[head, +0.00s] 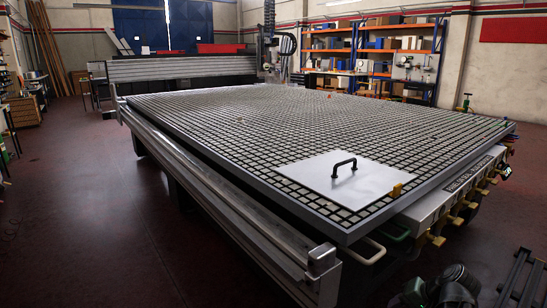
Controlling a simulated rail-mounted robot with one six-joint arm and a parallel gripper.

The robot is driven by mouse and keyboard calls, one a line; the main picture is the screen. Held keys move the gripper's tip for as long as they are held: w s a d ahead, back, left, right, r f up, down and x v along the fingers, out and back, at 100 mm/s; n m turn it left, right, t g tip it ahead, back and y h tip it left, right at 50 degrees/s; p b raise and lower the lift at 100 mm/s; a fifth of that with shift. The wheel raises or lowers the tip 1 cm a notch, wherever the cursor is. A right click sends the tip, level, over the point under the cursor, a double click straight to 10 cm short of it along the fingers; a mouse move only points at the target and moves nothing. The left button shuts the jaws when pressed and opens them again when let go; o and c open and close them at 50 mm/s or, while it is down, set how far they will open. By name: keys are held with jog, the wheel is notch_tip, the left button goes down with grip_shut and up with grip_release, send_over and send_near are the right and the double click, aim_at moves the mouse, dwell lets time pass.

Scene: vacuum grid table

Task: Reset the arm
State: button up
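The vacuum grid table (230,130) fills the middle of the head view, with a dark square-grid top. A flat light-grey plate (315,180) lies on its near right part. A black bar handle (344,166) stands up from the plate. No gripper can be made out in this view. Dark rounded parts at the lower right edge may be my own arm, cut off by the frame. Nothing is seen touching the plate or its handle.
A metal rail (215,195) runs along the table's left side. A gantry (180,68) spans the far end. Yellow-handled valves (456,220) line the right front edge. The floor at left is clear.

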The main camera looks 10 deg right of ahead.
jog(key=w+a+r+n+g+h+p, duration=0.1)
jog(key=a+r+n+p, duration=0.3)
jog(key=a+r+p, duration=0.9)
jog(key=w+a+r+n+g+h+p, duration=0.1)
jog(key=a+r+n+g+h+p, duration=0.2)
jog(key=a+r+p, duration=1.1)
jog(key=shift+w+r+n+g+h, duration=0.3)
jog(key=shift+r+n+g, duration=0.2)
jog(key=shift+n, duration=0.7)
